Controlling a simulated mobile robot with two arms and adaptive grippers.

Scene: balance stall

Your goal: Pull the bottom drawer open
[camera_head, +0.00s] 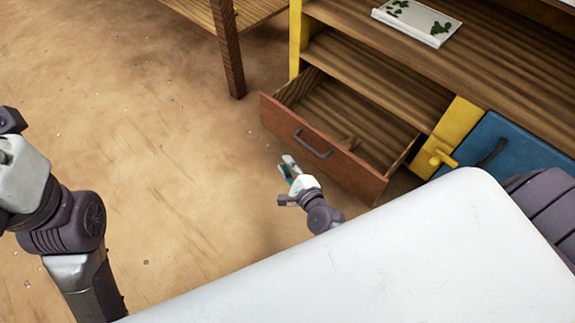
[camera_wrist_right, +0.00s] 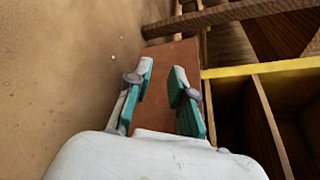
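The drawer (camera_head: 350,168) with a reddish-brown front stands pulled out from the wooden cabinet, and its wooden inside shows. Its dark bar handle (camera_head: 312,147) is on the front. My right gripper (camera_head: 287,168) is in front of the drawer, close to the handle but apart from it. In the right wrist view my right gripper (camera_wrist_right: 163,70) has its teal-padded fingers apart with nothing between them. The reddish-brown drawer front (camera_wrist_right: 163,112) shows behind the fingers; the handle cannot be made out there. My left arm shows at the left edge, but its fingers are out of frame.
A blue front (camera_head: 490,143) with a dark handle and a yellow post (camera_head: 455,130) with a yellow peg lie right of the drawer. A white tray (camera_head: 440,38) with green bits sits on the shelf above. A wooden table leg (camera_head: 228,50) stands behind left. Sandy floor is free at left.

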